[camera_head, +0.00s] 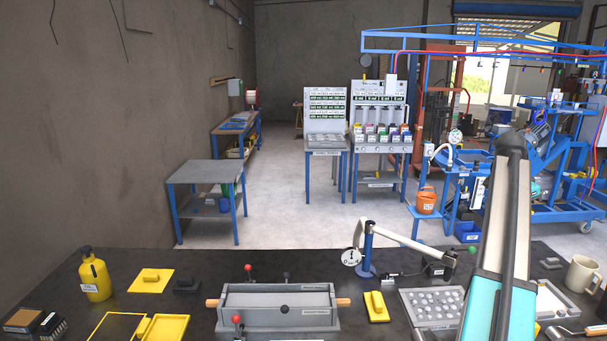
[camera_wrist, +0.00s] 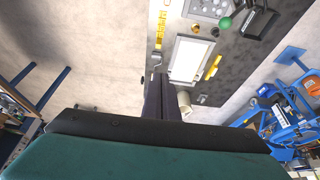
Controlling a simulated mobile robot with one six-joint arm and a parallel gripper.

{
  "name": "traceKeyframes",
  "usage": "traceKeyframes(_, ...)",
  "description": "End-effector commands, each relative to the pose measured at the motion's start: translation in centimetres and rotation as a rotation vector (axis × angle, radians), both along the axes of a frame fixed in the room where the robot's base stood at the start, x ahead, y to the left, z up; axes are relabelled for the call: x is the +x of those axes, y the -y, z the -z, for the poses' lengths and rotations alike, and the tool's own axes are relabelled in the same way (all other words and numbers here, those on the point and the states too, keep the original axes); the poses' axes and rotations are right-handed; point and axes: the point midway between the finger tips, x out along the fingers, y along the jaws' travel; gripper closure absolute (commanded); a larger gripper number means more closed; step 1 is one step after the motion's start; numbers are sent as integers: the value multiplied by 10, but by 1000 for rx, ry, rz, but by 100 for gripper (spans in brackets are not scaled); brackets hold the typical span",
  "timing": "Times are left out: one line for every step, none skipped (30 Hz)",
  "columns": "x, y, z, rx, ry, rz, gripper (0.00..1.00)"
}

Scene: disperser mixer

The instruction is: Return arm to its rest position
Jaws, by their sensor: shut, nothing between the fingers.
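My arm (camera_head: 502,240) rises at the right of the head view, in front of the dark workbench (camera_head: 200,275). It looks nearly upright, with a teal lower part and a grey upper part. My gripper (camera_wrist: 158,80) shows in the wrist view as narrow dark fingers, shut with nothing between them. I cannot make out the gripper in the head view.
The bench holds a grey trough (camera_head: 277,306), a white lever arm with a green knob (camera_head: 410,240), a bubbled tray (camera_head: 436,308), a mug (camera_head: 581,274) and a yellow bottle (camera_head: 94,275). The mug also shows near the fingers in the wrist view (camera_wrist: 184,101). Open floor (camera_head: 270,215) lies behind.

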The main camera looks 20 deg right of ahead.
Motion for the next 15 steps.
traceKeyframes(0,0,0,0,0,0,100)
traceKeyframes(0,0,0,0,0,0,100)
traceKeyframes(0,0,0,0,0,0,100)
traceKeyframes(0,0,0,0,0,0,100)
traceKeyframes(3,-3,4,3,-2,-9,100)
traceKeyframes(6,-6,8,5,-3,-19,100)
traceKeyframes(7,-8,10,8,-4,-26,100)
traceKeyframes(9,-9,13,9,-6,-32,100)
traceKeyframes(12,-12,16,12,-7,-41,100)
traceKeyframes(14,-13,19,13,-8,-48,100)
traceKeyframes(16,-15,21,16,-10,-56,100)
traceKeyframes(19,-19,26,19,-12,-69,100)
traceKeyframes(22,-22,29,20,-14,-80,100)
traceKeyframes(25,-25,32,23,-15,-89,100)
traceKeyframes(28,-28,37,25,-16,-102,100)
